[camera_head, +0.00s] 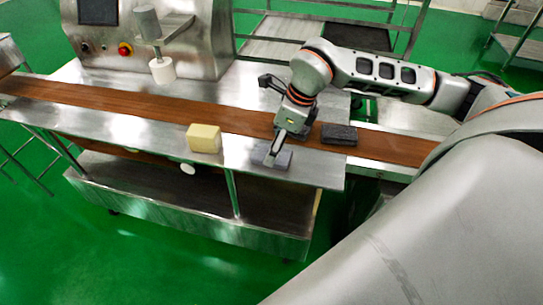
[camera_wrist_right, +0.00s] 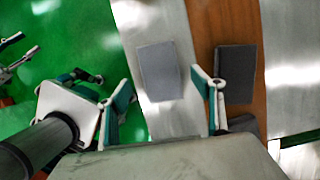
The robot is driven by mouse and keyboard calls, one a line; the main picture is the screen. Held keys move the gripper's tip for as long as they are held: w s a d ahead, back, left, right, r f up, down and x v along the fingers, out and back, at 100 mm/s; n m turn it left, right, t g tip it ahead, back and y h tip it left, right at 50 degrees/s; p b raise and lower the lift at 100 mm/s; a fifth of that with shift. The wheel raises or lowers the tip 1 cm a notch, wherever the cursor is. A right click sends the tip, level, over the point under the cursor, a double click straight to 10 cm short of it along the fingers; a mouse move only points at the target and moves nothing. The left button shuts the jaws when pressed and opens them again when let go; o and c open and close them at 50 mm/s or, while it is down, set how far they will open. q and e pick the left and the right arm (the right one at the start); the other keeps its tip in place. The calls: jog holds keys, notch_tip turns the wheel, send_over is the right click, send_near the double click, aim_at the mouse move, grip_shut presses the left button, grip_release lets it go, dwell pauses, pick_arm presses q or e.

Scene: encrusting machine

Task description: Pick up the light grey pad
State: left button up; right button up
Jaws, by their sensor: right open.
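The light grey pad (camera_head: 271,154) lies flat on the steel strip along the front of the brown belt in the head view. It also shows in the right wrist view (camera_wrist_right: 160,70) as a plain grey rectangle on bare steel. My right gripper (camera_head: 278,147) is over the pad and hides part of it in the head view. In the right wrist view my right gripper (camera_wrist_right: 163,103) is open, with one finger on each side of the pad's line and nothing between them. I cannot tell the height gap.
A dark grey pad (camera_head: 339,134) lies on the brown belt (camera_head: 120,101) to the right. A pale yellow block (camera_head: 204,138) stands on the steel strip to the left. The machine (camera_head: 150,40) with a red knob stands behind the belt. A dark piece (camera_wrist_right: 243,124) is partly hidden beside a finger.

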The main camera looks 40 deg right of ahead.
jog(key=x, duration=0.3)
jog(key=shift+f, duration=0.1)
pick_arm(q)
jog(key=shift+f, duration=0.1)
pick_arm(e)
jog(key=c, duration=1.1)
pick_arm(q)
jog(key=shift+s, duration=0.1)
pick_arm(e)
jog(key=shift+c, duration=0.2)
pick_arm(q)
jog(key=shift+s+f, duration=0.1)
jog(key=shift+s+d+r+p, duration=0.1)
jog(key=shift+d+r+p, duration=0.2)
jog(key=shift+r+p, duration=0.8)
pick_arm(e)
notch_tip(320, 180, up, 20)
pick_arm(q)
jog(key=shift+f, duration=0.2)
pick_arm(e)
jog(key=shift+o, duration=0.3)
